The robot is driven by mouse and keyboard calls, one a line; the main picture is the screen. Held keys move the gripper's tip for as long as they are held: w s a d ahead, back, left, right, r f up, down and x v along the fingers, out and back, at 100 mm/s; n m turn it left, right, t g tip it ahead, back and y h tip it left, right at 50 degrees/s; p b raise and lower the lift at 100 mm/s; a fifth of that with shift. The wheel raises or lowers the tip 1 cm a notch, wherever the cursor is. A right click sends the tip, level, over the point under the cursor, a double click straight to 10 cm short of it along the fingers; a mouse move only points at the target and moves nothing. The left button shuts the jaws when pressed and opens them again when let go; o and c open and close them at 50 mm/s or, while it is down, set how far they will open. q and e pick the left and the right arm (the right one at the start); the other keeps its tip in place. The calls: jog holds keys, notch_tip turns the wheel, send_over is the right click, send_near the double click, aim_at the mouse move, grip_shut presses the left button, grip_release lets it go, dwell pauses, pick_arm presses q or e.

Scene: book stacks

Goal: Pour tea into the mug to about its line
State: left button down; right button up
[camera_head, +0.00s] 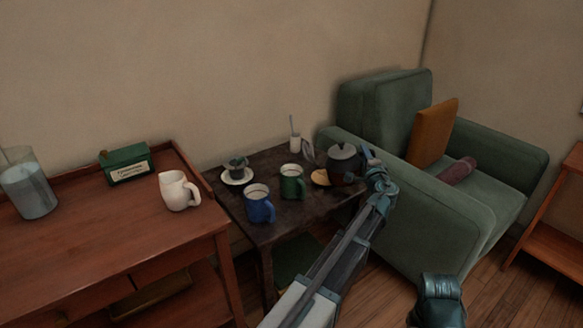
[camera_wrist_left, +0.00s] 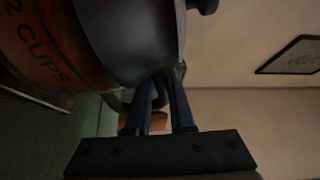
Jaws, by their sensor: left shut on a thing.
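A dark grey teapot (camera_head: 343,158) with a brown band is at the right end of the small dark table. My left gripper (camera_head: 372,178) is at its right side, shut on its handle. In the left wrist view the teapot (camera_wrist_left: 130,35) fills the upper left, its band lettered "2 CUPS", and the gripper's fingers (camera_wrist_left: 160,95) close at the handle. I cannot tell whether the teapot touches the table. A blue mug (camera_head: 258,206) and a green mug (camera_head: 292,183) stand upright left of it; their fill is unclear.
A green armchair (camera_head: 425,215) stands close on the right.

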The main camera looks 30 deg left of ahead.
aim_at(356, 152)
pick_arm(q)
jog(key=shift+s+a+r+n+p, duration=0.35)
jog(key=shift+r+n+p, duration=0.1)
jog(key=shift+r, duration=0.15)
jog(key=shift+s+a+r+n+p, duration=0.2)
jog(key=shift+a+r+n+p, duration=0.15)
jog(key=shift+r+p, duration=0.25)
jog(key=shift+s+a+r+n+p, duration=0.3)
jog(key=shift+a+r+n+p, duration=0.1)
jog(key=shift+r, duration=0.25)
jog(key=shift+s+a+r+n+p, duration=0.15)
jog(key=shift+a+r+n+p, duration=0.1)
jog(key=shift+r+p, duration=0.2)
jog(key=shift+s+a+r+n+p, duration=0.15)
jog(key=shift+s+r+n+p, duration=0.05)
jog(key=shift+r+p, duration=0.25)
jog(key=shift+s+a+r+n+p, duration=0.15)
jog(key=shift+a+r+n+p, duration=0.15)
jog(key=shift+r, duration=0.2)
jog(key=shift+s+r, duration=0.1)
jog(key=shift+s+a+r+n+p, duration=0.45)
jog(key=shift+a+r+n+p, duration=0.15)
jog(key=shift+n, duration=0.35)
jog(key=shift+s+a+r+n+y+p, duration=0.15)
jog(key=shift+s+a+r+n+p, duration=0.25)
jog(key=shift+a+r+n+p, duration=0.2)
jog(key=shift+s+a+r+n+y+p, duration=0.15)
jog(key=shift+s+a+r+n+p, duration=0.2)
jog(key=shift+a+r+n+p, duration=0.2)
dwell(1.9)
